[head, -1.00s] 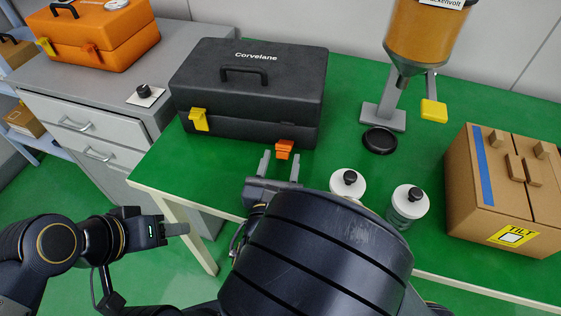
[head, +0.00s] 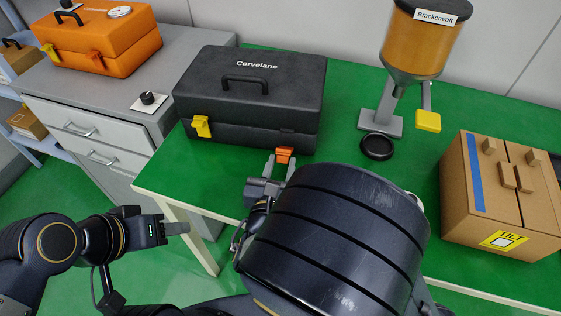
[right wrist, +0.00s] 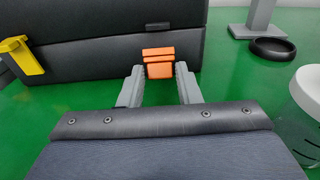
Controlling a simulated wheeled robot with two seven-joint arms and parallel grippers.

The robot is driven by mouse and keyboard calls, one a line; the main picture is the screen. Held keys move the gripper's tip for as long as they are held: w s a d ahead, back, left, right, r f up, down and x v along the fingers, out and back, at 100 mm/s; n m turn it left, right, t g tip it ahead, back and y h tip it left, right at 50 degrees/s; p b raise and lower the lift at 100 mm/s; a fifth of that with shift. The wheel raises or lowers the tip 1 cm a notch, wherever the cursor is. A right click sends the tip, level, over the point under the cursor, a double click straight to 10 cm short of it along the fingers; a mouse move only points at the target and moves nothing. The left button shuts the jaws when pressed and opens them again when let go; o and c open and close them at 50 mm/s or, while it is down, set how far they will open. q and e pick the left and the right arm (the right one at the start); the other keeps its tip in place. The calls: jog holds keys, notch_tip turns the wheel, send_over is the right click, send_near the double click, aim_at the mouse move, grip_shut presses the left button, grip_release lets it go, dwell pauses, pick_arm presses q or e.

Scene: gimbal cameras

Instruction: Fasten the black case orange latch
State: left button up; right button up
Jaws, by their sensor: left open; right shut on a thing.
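The closed black case (head: 250,100), labelled Corvelane, stands on the green table. Its orange latch (head: 285,154) is at the right of the front face and sticks out at the lower part; it also shows in the right wrist view (right wrist: 158,57). A yellow latch (head: 201,126) is at the front left. My right gripper (head: 280,163) is shut on the orange latch, with one finger on each side of it in the right wrist view (right wrist: 160,75). My left gripper (head: 177,227) is open and empty, off the table's front left edge.
A black ring (head: 377,146) and an orange-filled hopper (head: 415,45) stand right of the case. A cardboard box (head: 500,200) is at the far right. A white-topped bottle (right wrist: 308,90) stands close to my right gripper. An orange case (head: 100,40) is on the grey cabinet.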

aim_at(283, 158)
jog(key=r+g+p, duration=0.1)
jog(key=g+p, duration=0.1)
jog(key=p, duration=0.2)
jog(key=w+r+g+p, duration=0.1)
jog(key=r+g+p, duration=0.1)
jog(key=p, duration=0.2)
jog(key=w+r+g+y+p, duration=0.1)
jog(key=g+p, duration=0.1)
jog(key=p, duration=0.2)
jog(key=shift+d+r, duration=0.25)
jog(key=shift+r, duration=0.15)
jog(key=g+p, duration=0.1)
jog(key=p, duration=0.2)
jog(key=w+g+p, duration=0.1)
jog(key=g+p, duration=0.1)
jog(key=p, duration=0.2)
jog(key=w+r+g+y+p, duration=0.1)
jog(key=p, duration=0.2)
jog(key=shift+w+d+p, duration=0.2)
jog(key=shift+w+p, duration=0.05)
jog(key=shift+p, duration=0.05)
jog(key=shift+w+f+g+p, duration=0.15)
jog(key=shift+g+p, duration=0.35)
jog(key=shift+p, duration=0.1)
jog(key=o, duration=0.9)
jog(key=shift+c, duration=0.2)
jog(key=v, duration=0.7)
jog(key=shift+r, duration=0.35)
